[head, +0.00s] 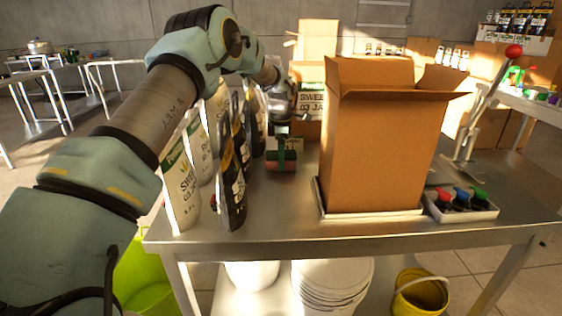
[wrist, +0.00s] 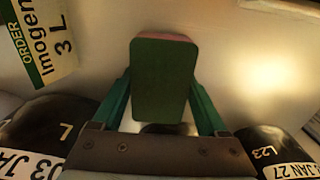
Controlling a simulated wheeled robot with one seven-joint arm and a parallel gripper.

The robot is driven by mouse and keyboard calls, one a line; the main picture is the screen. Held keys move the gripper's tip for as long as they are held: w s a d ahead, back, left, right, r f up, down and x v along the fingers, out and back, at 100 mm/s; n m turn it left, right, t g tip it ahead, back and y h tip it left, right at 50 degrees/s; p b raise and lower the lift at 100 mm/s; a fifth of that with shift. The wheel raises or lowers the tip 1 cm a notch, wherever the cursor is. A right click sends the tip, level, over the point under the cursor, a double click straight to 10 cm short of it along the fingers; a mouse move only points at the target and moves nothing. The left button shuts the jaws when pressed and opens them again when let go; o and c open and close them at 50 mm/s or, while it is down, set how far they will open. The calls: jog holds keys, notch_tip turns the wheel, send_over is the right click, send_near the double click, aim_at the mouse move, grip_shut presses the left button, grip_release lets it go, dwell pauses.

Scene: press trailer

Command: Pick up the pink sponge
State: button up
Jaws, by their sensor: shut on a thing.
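The pink sponge (wrist: 162,75) fills the middle of the wrist view, its green face toward the camera and a thin pink edge at the top. My gripper (wrist: 161,95) has a green finger on each side of it and is shut on it. In the head view the sponge (head: 281,166) is a small dark reddish and green block low over the steel table, below my gripper (head: 281,148). I cannot tell whether it touches the table.
Several standing pouches (head: 232,170) crowd the left of my gripper. A tall open cardboard box (head: 375,145) stands on a tray to the right. Bare table (head: 270,215) lies in front.

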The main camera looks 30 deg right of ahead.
notch_tip(320, 180, up, 17)
jog(key=b, duration=0.2)
jog(key=shift+r+b, duration=0.15)
jog(key=shift+b, duration=0.2)
